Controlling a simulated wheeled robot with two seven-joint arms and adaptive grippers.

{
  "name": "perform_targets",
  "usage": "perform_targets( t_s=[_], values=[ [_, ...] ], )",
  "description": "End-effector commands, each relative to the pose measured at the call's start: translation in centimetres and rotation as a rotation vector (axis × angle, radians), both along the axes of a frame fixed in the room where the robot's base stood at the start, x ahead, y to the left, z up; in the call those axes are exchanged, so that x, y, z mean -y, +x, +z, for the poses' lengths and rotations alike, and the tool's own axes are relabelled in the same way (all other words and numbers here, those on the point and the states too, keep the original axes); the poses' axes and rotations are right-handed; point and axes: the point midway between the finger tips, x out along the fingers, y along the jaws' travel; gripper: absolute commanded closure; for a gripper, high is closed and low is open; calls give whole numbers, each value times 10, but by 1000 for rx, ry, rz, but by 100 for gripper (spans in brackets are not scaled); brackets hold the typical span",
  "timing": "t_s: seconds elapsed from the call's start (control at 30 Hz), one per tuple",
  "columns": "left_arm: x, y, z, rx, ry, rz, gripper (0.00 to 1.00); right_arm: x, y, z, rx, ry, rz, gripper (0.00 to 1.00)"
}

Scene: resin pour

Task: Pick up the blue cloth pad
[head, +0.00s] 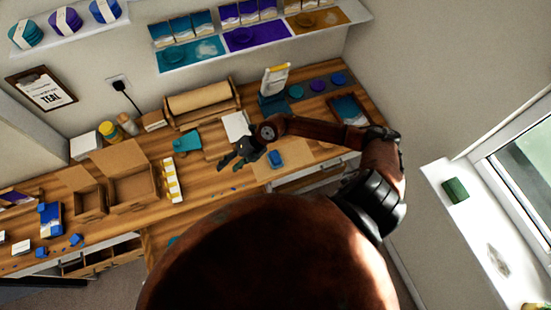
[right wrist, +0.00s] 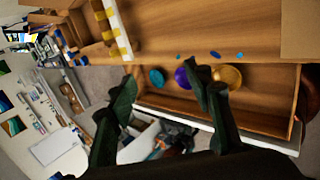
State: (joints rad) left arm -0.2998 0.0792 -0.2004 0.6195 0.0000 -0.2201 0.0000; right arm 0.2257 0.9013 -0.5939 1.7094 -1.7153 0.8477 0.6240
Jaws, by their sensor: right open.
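A small blue pad (head: 276,158), which looks like the blue cloth pad, lies on a tan mat (head: 296,153) near the front edge of the wooden worktop. My right gripper (head: 233,160) is open and empty, above the worktop to the left of the pad and apart from it. In the right wrist view its two dark fingers (right wrist: 160,76) are spread, with nothing between them. I cannot make out the pad in that view. My left gripper is not in view.
An open drawer (right wrist: 270,120) under the worktop holds teal (right wrist: 157,77), purple (right wrist: 183,78) and gold (right wrist: 228,77) round pieces. Small blue spots (head: 216,188) mark the worktop. A yellow-and-white strip (head: 172,180), cardboard boxes (head: 128,185) and a teal item (head: 187,142) stand further left.

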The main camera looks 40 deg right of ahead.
Motion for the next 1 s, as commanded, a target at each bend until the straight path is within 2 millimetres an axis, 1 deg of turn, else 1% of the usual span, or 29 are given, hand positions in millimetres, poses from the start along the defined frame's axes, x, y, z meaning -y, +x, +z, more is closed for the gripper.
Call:
perform_targets(
  t_s=[0.03,0.07,0.1,0.2,0.3,0.4,0.47,0.67,0.77,0.87,1.0],
  values=[
    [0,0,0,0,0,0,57,42,-2,-23,-51,-152,28,54],
    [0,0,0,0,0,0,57,67,-6,-34,-84,-235,39,54],
    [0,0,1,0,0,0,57,97,-10,-45,-125,-335,47,54],
    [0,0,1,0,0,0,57,161,-17,-58,-206,-522,44,54],
    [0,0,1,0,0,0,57,199,-22,-60,-255,-630,31,54],
    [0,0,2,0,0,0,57,215,-24,-64,-277,-676,26,54],
    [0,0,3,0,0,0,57,217,-25,-69,-282,-682,23,54],
    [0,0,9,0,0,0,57,214,-26,-90,-282,-679,26,54],
    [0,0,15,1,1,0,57,210,-26,-101,-283,-678,25,54],
    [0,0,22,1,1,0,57,206,-26,-116,-284,-678,26,54],
    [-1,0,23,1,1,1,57,207,-26,-134,-281,-678,26,54]
  ],
)
